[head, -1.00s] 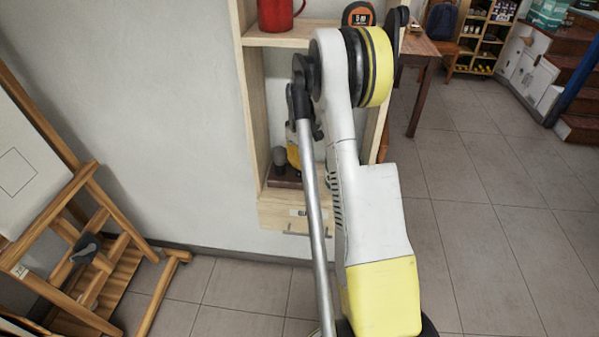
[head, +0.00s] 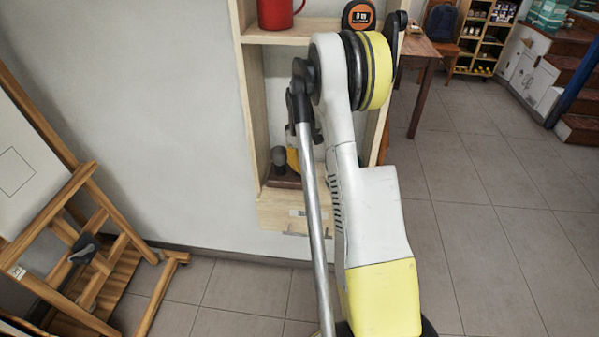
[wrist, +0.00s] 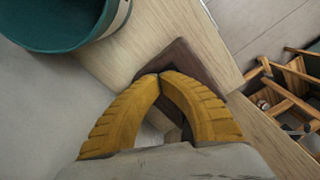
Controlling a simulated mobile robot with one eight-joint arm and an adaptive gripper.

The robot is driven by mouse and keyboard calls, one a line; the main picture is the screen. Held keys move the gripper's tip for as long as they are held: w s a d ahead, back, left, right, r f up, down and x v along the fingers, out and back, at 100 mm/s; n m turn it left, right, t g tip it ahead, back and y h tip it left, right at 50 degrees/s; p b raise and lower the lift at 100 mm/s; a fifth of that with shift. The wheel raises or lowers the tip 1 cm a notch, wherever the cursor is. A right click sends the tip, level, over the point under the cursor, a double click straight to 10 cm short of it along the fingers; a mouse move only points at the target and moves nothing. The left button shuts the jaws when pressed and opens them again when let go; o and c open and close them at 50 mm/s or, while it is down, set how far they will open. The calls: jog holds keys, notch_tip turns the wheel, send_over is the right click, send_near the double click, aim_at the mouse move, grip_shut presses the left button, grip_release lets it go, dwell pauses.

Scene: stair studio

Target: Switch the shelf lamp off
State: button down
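My gripper (wrist: 160,75) is shut, its two yellow ribbed fingers meeting at the tips, with nothing visible between the tips. In the wrist view the tips are over or against a dark brown block (wrist: 184,57) on the pale wood shelf; I cannot tell whether they touch. In the head view this brown base (head: 284,182) sits in the lower shelf compartment with a dark grey round-topped piece (head: 279,157) by it, and a bit of yellow finger shows beside that. No lamp or switch can be made out for certain; my arm hides much of the compartment.
A round teal-lined vessel or shade (wrist: 70,22) is close at the upper left of the wrist view. The shelf unit (head: 250,110) holds a red mug (head: 276,12) and an orange-black device (head: 359,15) above. An easel (head: 75,215) stands left; floor at right is clear.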

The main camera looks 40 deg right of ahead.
jog(key=shift+r+p, duration=2.05)
jog(key=shift+r, duration=1.5)
jog(key=shift+f, duration=0.1)
